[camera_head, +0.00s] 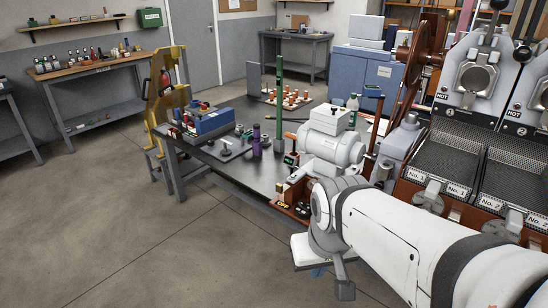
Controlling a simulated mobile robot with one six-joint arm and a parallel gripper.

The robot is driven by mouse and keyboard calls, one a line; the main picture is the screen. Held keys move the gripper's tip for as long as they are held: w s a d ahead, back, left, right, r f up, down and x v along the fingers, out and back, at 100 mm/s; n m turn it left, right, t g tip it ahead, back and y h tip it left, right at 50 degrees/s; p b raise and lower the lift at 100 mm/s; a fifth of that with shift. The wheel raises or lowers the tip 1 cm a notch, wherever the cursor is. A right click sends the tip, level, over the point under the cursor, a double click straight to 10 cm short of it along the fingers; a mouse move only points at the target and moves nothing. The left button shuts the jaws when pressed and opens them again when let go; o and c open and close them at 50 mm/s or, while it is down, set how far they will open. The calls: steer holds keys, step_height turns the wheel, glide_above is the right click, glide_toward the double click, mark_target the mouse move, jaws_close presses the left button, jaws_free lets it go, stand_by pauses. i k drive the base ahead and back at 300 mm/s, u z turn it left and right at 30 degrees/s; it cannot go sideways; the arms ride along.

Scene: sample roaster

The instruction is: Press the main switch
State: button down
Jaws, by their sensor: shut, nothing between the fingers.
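A yellow "OFF" label (283,205) shows on a small brown base at the near edge of the dark bench, just left of my arm's joint. Small dark round parts (302,209) sit beside it; which of them is the main switch is too small to tell. My white arm comes in from the lower right and hides the base's right side. My gripper (346,291) appears as a narrow grey piece hanging below the joint, shut and empty. It looks apart from the labelled base.
The dark bench (222,171) carries a white and grey machine (331,148), a purple bottle (256,140), a green post (279,92) and a blue box (213,122). Roaster units with mesh trays (447,155) stand at right. The floor at lower left is clear.

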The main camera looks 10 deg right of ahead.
mark_target(304, 207)
steer(key=i, duration=1.05)
steer(key=u, duration=0.1)
